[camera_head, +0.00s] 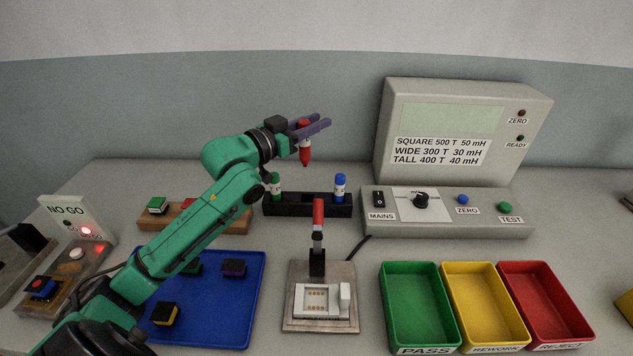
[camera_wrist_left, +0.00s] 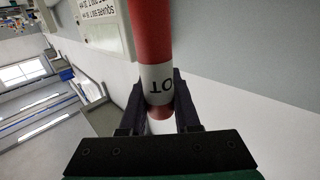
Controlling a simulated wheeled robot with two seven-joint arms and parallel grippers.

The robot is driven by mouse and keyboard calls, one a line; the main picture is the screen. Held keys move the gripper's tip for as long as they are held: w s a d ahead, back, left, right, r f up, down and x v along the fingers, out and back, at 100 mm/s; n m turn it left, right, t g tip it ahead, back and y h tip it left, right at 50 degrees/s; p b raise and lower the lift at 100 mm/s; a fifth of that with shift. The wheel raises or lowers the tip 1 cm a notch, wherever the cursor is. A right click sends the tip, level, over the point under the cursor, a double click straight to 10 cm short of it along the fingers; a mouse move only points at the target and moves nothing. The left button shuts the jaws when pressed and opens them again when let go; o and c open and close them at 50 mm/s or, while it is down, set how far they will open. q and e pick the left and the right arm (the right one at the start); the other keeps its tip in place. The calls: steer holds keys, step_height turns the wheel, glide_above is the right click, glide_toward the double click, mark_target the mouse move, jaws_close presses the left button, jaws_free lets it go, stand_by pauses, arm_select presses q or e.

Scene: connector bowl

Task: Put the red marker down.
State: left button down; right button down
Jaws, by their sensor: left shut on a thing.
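My left gripper (camera_head: 310,127) is shut on the red marker (camera_head: 305,155) and holds it upright in the air above the black marker rack. In the left wrist view the red marker (camera_wrist_left: 152,40) stands between the two fingers (camera_wrist_left: 160,95), with a white label band at the grip. The black rack (camera_head: 310,208) is on the table below. It holds a green marker (camera_head: 274,184) on the left and a blue marker (camera_head: 340,186) on the right. The rack's middle, between those two, shows no marker. My right gripper is not in view.
A fixture with a red-handled lever (camera_head: 318,212) stands in front of the rack. A grey tester (camera_head: 445,215) is to the right. Green (camera_head: 387,300), yellow (camera_head: 487,268) and red (camera_head: 530,267) bins sit front right. A blue tray (camera_head: 245,300) with several blocks lies under my left arm.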

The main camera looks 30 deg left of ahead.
arm_select(q)
steer(key=f, duration=1.4)
steer(key=shift+w+d, duration=0.1)
steer(key=shift+w, duration=0.1)
steer(key=c, duration=0.6)
jaws_free()
steer(key=shift+f, duration=0.1)
steer(key=shift+c, duration=0.2)
steer(key=v, duration=0.7)
steer(key=shift+s, duration=0.3)
